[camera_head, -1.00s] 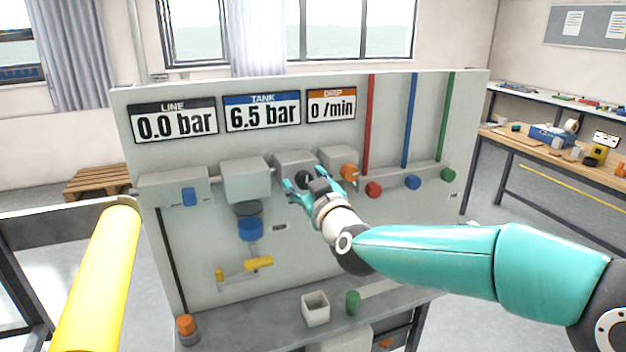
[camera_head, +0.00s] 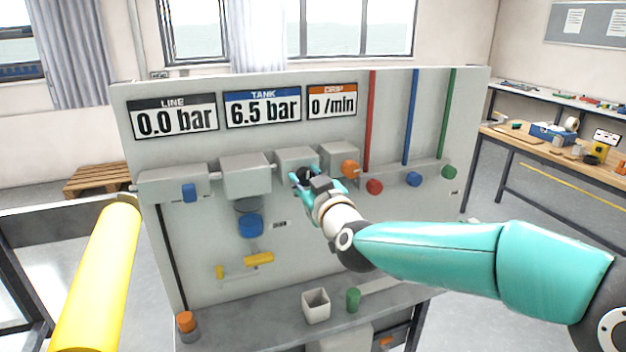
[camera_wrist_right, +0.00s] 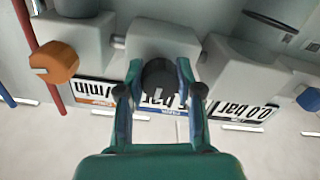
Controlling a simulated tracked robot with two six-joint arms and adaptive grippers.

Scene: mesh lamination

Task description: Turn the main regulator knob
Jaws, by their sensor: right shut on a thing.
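The main regulator knob is a black round knob (camera_head: 305,176) on the front of a grey block (camera_head: 297,156) in the middle of the panel. My right gripper (camera_head: 306,182) is at this knob, with its teal fingers on either side. In the right wrist view the black knob (camera_wrist_right: 159,76) sits between the fingertips of the gripper (camera_wrist_right: 158,84), which is shut on it. The fingers and wrist hide part of the knob in the head view. My left gripper does not show.
Displays read LINE 0.0 bar (camera_head: 174,120), TANK 6.5 bar (camera_head: 262,109) and DRIP 0 /min (camera_head: 332,104). An orange knob (camera_head: 351,169) is close right of the gripper. A blue bowl (camera_head: 250,225) and yellow handle (camera_head: 259,259) are lower left. A square cup (camera_head: 316,306) stands on the ledge.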

